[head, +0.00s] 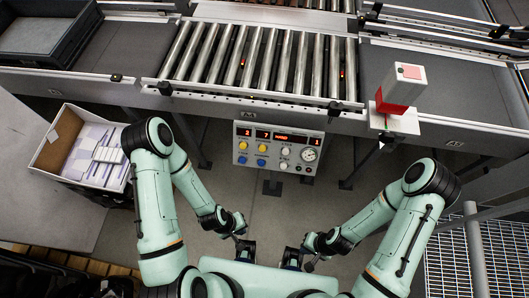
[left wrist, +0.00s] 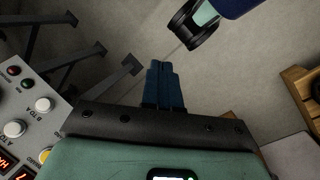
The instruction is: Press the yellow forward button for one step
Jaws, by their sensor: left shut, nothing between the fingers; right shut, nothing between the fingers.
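The control panel (head: 275,172) hangs below the conveyor. It carries two yellow buttons, a left one (head: 243,146) and a right one (head: 263,149), with blue buttons below; their labels are too small to read here. In the left wrist view the panel (left wrist: 50,125) shows at the left edge, with one yellow button (left wrist: 46,155) partly cut by my wrist. My left gripper (head: 244,250) is shut and empty, well below and apart from the panel; its closed fingers also show in the left wrist view (left wrist: 162,82). My right gripper (head: 293,258) is shut and empty beside it, also apart from the panel.
A roller conveyor (head: 260,60) runs above. An open carton (head: 50,150) stands left, a red-and-white block (head: 400,90) at right. The floor between grippers and panel looks clear.

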